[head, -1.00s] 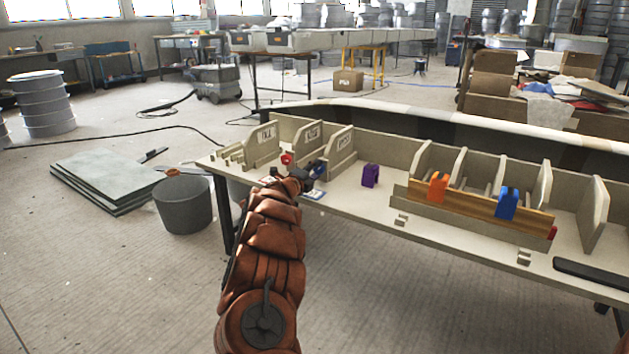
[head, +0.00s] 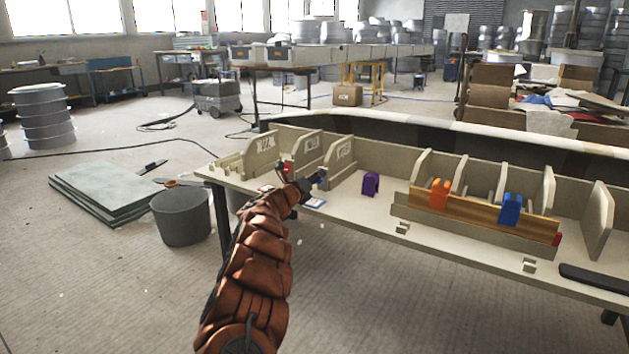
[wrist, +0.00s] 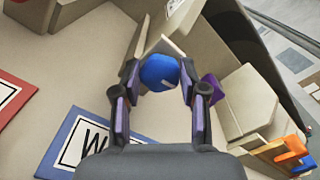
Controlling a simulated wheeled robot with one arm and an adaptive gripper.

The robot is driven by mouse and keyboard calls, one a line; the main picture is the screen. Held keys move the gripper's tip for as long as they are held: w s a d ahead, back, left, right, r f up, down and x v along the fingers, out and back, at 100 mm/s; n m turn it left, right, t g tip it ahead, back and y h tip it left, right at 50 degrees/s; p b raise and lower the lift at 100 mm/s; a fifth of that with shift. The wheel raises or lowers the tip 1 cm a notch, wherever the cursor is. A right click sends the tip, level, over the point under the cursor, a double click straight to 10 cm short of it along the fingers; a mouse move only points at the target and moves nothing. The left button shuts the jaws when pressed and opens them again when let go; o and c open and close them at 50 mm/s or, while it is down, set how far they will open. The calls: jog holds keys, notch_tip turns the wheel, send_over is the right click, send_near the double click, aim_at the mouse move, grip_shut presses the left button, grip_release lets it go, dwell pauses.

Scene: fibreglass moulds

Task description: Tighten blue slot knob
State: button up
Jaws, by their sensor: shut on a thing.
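A round blue knob (wrist: 160,72) with a pale mark on its face sits between the two fingertips in the wrist view. My gripper (wrist: 159,80) is shut on it, with one finger on each side. In the head view my gripper (head: 313,183) is at the left part of the long beige bench unit, in front of the labelled dividers, and largely hides the knob. A blue-bordered card (wrist: 85,142) with a partly hidden letter lies on the surface below the gripper. What lies behind the knob is mostly hidden.
A red knob (head: 287,167) is just left of my gripper. A purple block (head: 371,184) stands to the right. Orange (head: 438,194) and blue (head: 510,209) clips straddle a wooden bar further right. A red-bordered card (wrist: 12,98) lies left. A grey bucket (head: 181,216) stands on the floor.

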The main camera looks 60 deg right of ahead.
jog(key=shift+s+f, duration=0.1)
jog(key=shift+s, duration=0.05)
jog(key=o, duration=1.1)
jog(key=shift+o, duration=0.2)
jog(key=shift+a, duration=0.15)
jog(key=shift+a, duration=3.65)
jog(key=shift+s+a, duration=0.15)
jog(key=shift+a, duration=2.05)
